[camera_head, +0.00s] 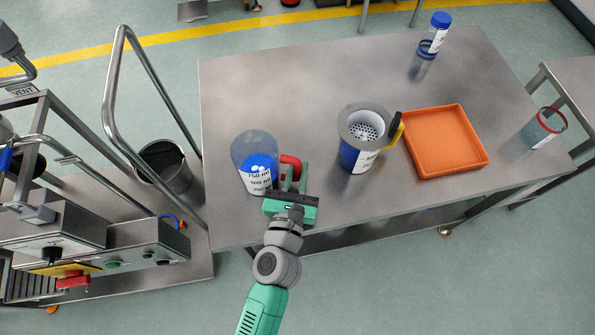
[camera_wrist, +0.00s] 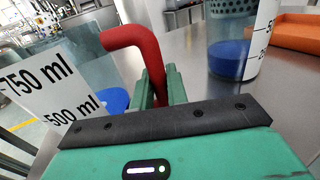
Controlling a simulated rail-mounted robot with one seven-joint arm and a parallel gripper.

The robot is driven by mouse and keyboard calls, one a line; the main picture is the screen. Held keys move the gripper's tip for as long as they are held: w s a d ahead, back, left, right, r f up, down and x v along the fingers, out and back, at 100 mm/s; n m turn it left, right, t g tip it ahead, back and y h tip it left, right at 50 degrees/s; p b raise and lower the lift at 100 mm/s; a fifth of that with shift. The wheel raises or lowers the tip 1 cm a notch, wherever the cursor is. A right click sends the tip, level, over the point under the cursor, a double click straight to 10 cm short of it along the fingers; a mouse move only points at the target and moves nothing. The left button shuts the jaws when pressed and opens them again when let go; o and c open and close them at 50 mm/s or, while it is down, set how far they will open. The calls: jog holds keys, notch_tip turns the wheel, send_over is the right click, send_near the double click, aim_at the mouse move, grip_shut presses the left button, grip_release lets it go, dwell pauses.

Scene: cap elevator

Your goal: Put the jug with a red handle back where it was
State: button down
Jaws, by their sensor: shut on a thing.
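The jug with a red handle (camera_head: 256,150) is a clear jug with blue contents and a white volume label. It is at the left front part of the steel table in the head view, and its label side (camera_wrist: 50,85) shows at the left of the wrist view. My gripper (camera_head: 291,176) is at the jug's right side, shut on the red handle (camera_wrist: 140,48). In the wrist view the green fingers (camera_wrist: 160,88) stand on both sides of the handle's lower part. I cannot tell whether the jug's base touches the table.
A second jug with a yellow-and-black handle and a strainer (camera_head: 360,135) stands right of my gripper. An orange tray (camera_head: 446,172), a red-rimmed jar (camera_head: 541,128) and a blue-capped bottle (camera_head: 434,38) are farther right on the steel table (camera_head: 270,90). A cart with railings (camera_head: 150,240) stands at left.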

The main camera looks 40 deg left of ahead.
jog(key=c, duration=1.4)
grip_release()
jog(key=shift+r, duration=0.1)
jog(key=b+v, duration=0.2)
jog(key=v, duration=1)
jog(key=w+d+r+n+t, duration=0.1)
jog(key=w+r+n, duration=0.3)
jog(key=r+n, duration=0.4)
jog(key=w+d+r+n+t+y, duration=0.1)
jog(key=w+r+n+t, duration=0.3)
jog(key=r, duration=0.6)
jog(key=w+d+r+n+g, duration=0.1)
jog(key=w+r+n, duration=0.2)
jog(key=r+n, duration=0.55)
jog(key=s+d+r+n+t+h, duration=0.1)
jog(key=d+r+n+h, duration=0.2)
jog(key=r, duration=0.4)
jog(key=s+d+r+n+t+h, duration=0.1)
jog(key=d+r+n+t+h, duration=0.1)
jog(key=d+r, duration=0.3)
jog(key=s+d+r+n+t+h, duration=0.1)
jog(key=d+r+n+h, duration=0.3)
jog(key=r, duration=0.6)
jog(key=shift+d+n+t+h, duration=0.35)
jog(key=shift+d+t+h, duration=0.05)
jog(key=shift+d+t, duration=0.2)
